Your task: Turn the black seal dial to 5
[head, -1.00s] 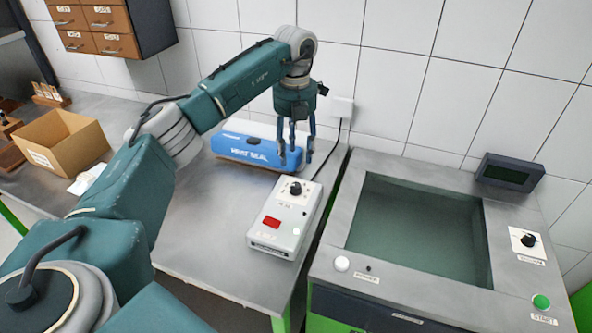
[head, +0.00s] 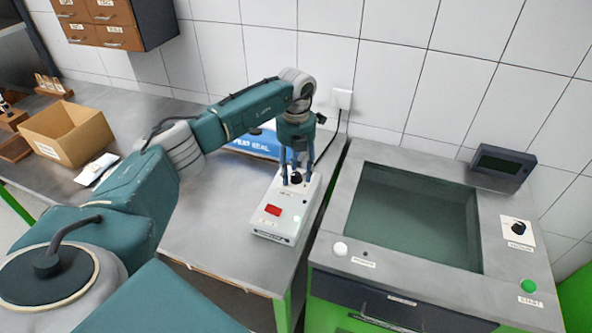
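The black seal dial (head: 296,178) is at the upper end of the white control box (head: 268,226), which has a red display. My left gripper (head: 297,176) points down over this dial. Its blue fingers stand apart, one to each side of the dial in the picture. I see no clear contact with the dial. The dial's pointer and scale are too small and partly covered to read. My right gripper is not in view.
A blue heat sealer (head: 252,142) lies behind the box, partly hidden by my arm. To the right is a vacuum chamber (head: 415,215) with another black dial (head: 518,227) and a green start button (head: 528,286). A cardboard box (head: 68,135) stands at left.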

